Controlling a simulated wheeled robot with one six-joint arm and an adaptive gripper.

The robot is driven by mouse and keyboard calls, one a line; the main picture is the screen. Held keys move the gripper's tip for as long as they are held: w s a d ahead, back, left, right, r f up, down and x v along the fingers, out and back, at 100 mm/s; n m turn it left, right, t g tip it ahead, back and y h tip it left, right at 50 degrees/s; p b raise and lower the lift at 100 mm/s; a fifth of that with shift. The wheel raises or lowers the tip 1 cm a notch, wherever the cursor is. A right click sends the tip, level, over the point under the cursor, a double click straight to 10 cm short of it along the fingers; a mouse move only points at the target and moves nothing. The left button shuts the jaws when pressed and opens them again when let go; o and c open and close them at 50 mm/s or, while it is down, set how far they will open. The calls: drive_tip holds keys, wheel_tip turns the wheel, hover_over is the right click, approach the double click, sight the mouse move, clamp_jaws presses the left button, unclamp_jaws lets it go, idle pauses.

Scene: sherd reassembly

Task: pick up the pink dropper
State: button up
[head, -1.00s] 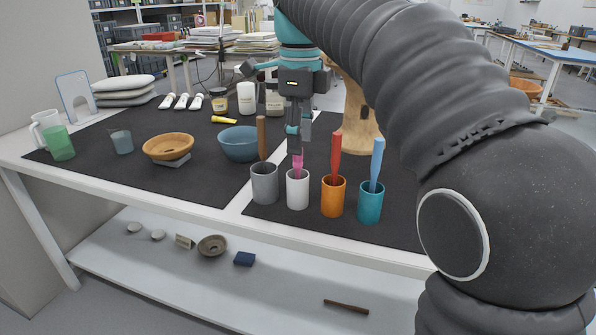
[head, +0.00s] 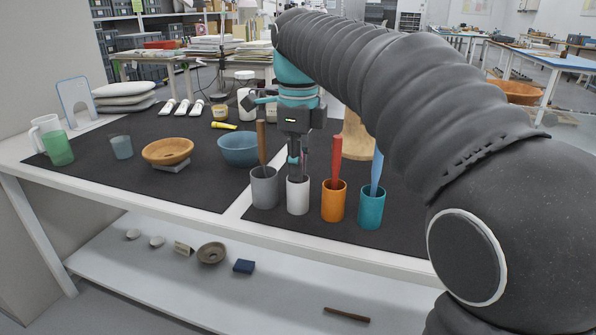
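The white cup (head: 298,197) stands in the row of cups near the table's front edge. The pink dropper, which stood in this cup a second ago, is now almost wholly hidden behind my gripper's fingers. My gripper (head: 299,172) points straight down over the white cup, with its fingertips at about the cup's rim. The fingers are around or in front of the dropper's top. Whether they are closed on it I cannot tell.
A grey cup (head: 264,188) with a brown-handled tool (head: 262,141) stands close on the left. An orange cup (head: 333,201) with a red tool (head: 336,160) and a teal cup (head: 370,208) with a blue tool (head: 376,170) stand on the right. A blue bowl (head: 238,149) is behind left.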

idle(0.3)
drive_tip(key=shift+r+p, duration=1.3)
drive_tip(key=shift+r, duration=3.7)
